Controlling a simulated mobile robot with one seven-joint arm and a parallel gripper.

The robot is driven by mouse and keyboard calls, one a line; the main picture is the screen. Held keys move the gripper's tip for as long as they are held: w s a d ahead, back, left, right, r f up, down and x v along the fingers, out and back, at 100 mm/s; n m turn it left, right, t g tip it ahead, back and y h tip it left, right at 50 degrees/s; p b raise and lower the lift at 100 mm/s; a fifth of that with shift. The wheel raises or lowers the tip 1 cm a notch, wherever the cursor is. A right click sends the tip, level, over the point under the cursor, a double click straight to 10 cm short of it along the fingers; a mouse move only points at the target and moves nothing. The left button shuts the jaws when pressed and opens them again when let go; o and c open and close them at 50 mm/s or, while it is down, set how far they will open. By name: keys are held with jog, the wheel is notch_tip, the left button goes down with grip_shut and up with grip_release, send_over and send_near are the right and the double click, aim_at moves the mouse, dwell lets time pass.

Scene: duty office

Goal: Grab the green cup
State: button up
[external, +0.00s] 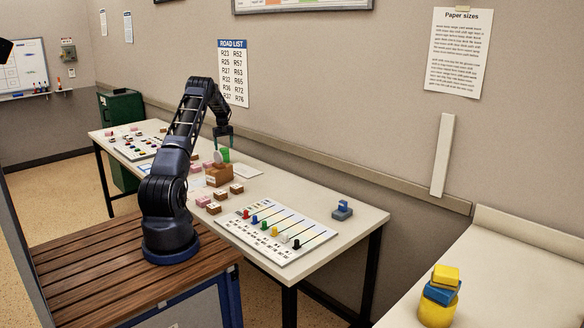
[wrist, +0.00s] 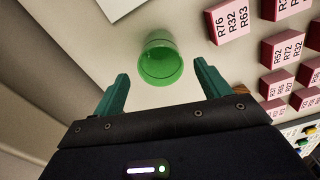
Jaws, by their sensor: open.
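The green cup (wrist: 160,64) shows in the wrist view with its open mouth towards the camera, ahead of my gripper (wrist: 161,72) and between the lines of its two teal fingers. The fingers are apart with nothing held. In the external view the green cup (external: 225,155) is small, on the far part of the long table, just below my gripper (external: 224,141), which points down. I cannot tell the exact gap between the fingertips and the cup.
Pink labelled blocks (wrist: 231,19) stand right of the cup in the wrist view. A brown box (external: 218,176) stands near the cup on the table (external: 358,218). A board with coloured sliders (external: 275,232) lies nearer. The wall (external: 300,110) runs behind.

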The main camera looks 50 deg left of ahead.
aim_at(224, 152)
jog(key=shift+s+d+f, duration=0.1)
jog(key=shift+d+f, duration=0.05)
jog(key=shift+f, duration=2.45)
jog(key=c, duration=1)
jog(key=shift+c, duration=0.2)
jog(key=shift+r, duration=0.2)
